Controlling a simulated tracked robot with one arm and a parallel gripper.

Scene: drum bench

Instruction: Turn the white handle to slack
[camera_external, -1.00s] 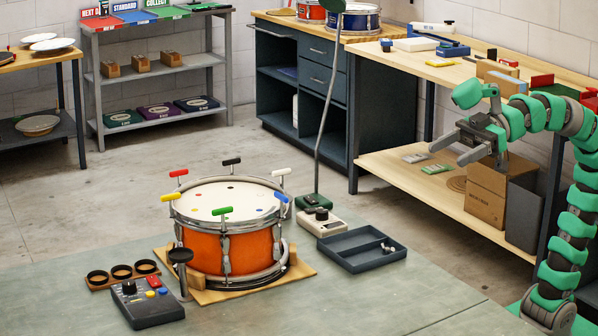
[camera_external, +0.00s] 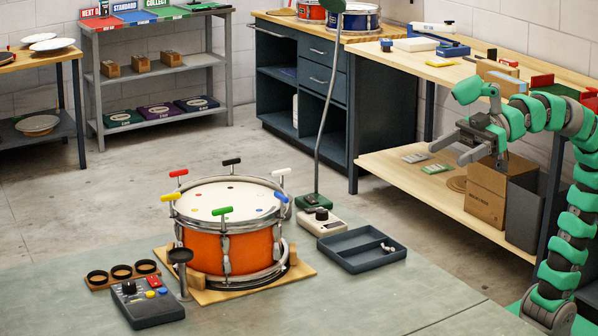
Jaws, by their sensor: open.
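The white handle (camera_external: 281,172) is a T-shaped key at the back right of the drum's rim. The orange drum (camera_external: 228,248) stands upright on a wooden base, with a pale head and other T-handles in red, black, blue, green and yellow around its rim. My gripper (camera_external: 458,152) is open and empty, in the air to the right of the drum and well apart from the white handle. How far the white handle is turned is too small to tell.
A dark tray (camera_external: 362,265) and a white device (camera_external: 320,228) with a black knob lie right of the drum. A lamp's thin pole (camera_external: 322,130) rises behind them. A control box (camera_external: 148,309) sits at front left. The bench's front right (camera_external: 400,310) is clear.

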